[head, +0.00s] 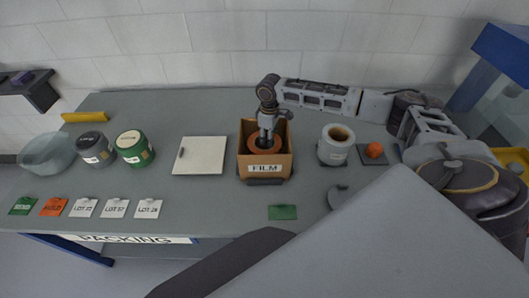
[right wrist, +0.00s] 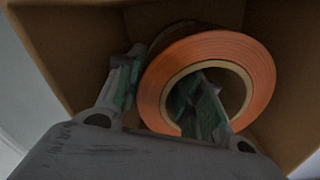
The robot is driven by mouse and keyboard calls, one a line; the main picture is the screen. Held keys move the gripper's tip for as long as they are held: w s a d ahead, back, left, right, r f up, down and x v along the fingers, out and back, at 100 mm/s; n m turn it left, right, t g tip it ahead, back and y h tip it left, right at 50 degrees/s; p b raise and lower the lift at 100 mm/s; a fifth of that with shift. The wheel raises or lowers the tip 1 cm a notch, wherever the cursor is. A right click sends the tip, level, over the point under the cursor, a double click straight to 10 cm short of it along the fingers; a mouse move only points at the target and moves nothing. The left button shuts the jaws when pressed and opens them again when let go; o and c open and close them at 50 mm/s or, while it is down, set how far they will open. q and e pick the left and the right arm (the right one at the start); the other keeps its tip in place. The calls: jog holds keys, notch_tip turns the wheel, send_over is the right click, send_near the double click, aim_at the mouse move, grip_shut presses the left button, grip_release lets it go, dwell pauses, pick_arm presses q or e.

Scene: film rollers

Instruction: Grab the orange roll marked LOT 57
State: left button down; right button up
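An orange roll (head: 264,143) lies inside an open cardboard box (head: 265,169) labelled FILM. It also shows in the right wrist view (right wrist: 259,68), with a pale core ring. No lot mark on it is visible. My right gripper (head: 265,139) reaches down into the box from above. In the right wrist view my right gripper (right wrist: 168,92) straddles the roll's wall, one finger outside its left edge and the other in the core hole. The fingers are apart, with a gap seeming to show inside the core. My left gripper is not in view.
A white board (head: 199,155) lies left of the box, beyond it green (head: 133,148) and dark (head: 96,148) rolls and a clear bowl (head: 47,152). A grey roll (head: 336,146) and an orange ball (head: 374,150) stand right. Several small cards (head: 115,208) line the front left edge.

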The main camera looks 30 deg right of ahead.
jog(key=shift+c, duration=0.3)
grip_shut()
jog(key=shift+w+r, duration=0.1)
jog(key=shift+r, duration=0.05)
jog(key=shift+r, duration=4.95)
